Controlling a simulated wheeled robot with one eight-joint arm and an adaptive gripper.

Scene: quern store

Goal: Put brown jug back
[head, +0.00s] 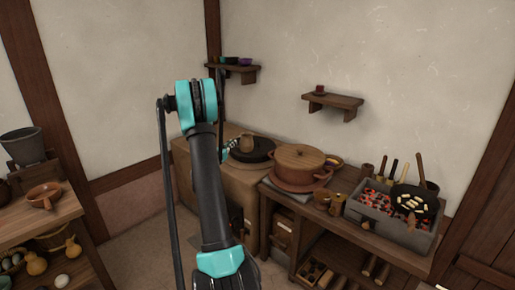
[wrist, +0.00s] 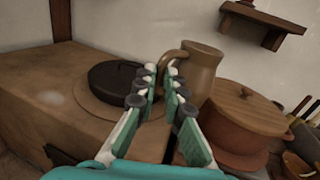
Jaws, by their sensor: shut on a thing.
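The brown jug (wrist: 202,72) is upright just beyond my fingertips in the wrist view, its handle toward my gripper (wrist: 160,80). My gripper is shut on the jug's handle. The fingers hide the jug's lower part, so I cannot tell if its base touches anything. In the head view the jug (head: 246,143) shows small in front of the dark round lid (head: 262,153), with my gripper (head: 232,145) at its left.
A large lidded brown pot (head: 298,165) stands close right of the jug. The wooden cabinet top (wrist: 40,95) is bare at left. A coal brazier (head: 385,210) with a pan (head: 412,198) stands farther right. Two wall shelves (head: 235,68) (head: 333,100) hang above.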

